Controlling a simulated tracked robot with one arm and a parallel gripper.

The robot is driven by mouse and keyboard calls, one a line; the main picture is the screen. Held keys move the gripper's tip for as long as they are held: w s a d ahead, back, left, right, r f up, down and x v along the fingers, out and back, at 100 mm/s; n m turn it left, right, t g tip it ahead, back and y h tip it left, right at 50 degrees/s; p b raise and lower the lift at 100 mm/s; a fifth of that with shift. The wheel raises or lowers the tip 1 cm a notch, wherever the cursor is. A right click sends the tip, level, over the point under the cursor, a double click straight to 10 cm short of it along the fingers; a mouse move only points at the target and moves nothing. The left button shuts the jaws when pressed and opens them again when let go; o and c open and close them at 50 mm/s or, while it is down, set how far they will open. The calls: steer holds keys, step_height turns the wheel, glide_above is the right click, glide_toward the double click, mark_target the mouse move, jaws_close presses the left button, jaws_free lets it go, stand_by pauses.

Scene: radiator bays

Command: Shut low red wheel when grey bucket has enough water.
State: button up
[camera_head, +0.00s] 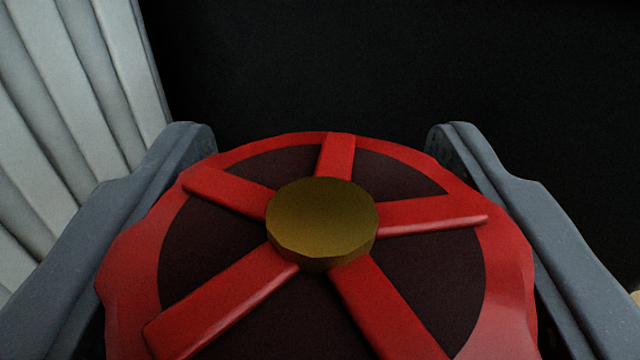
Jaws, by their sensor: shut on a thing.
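The red wheel (335,155) fills the lower middle of the head camera view. It has a red rim, several red spokes and a round brass-coloured hub. My gripper (322,140) has one grey finger on each side of the wheel, and it is shut on the wheel's rim. The lower part of the wheel is cut off by the picture's edge. The grey bucket and any water are not in view.
A pale ribbed radiator (75,110) stands at the left, close to the left finger. The area behind the wheel and to the right is dark, with no detail to make out. A small pale patch shows at the far right edge.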

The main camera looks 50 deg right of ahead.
steer(key=shift+r+m+g+h+p, duration=0.1)
steer(key=shift+m+g+h+p, duration=0.4)
steer(key=shift+p, duration=0.5)
steer(key=o, duration=1)
steer(key=b+v, duration=0.2)
steer(key=v, duration=1.1)
steer(key=shift+a, duration=0.4)
steer(key=shift+s, duration=0.15)
steer(key=shift+c, duration=0.2)
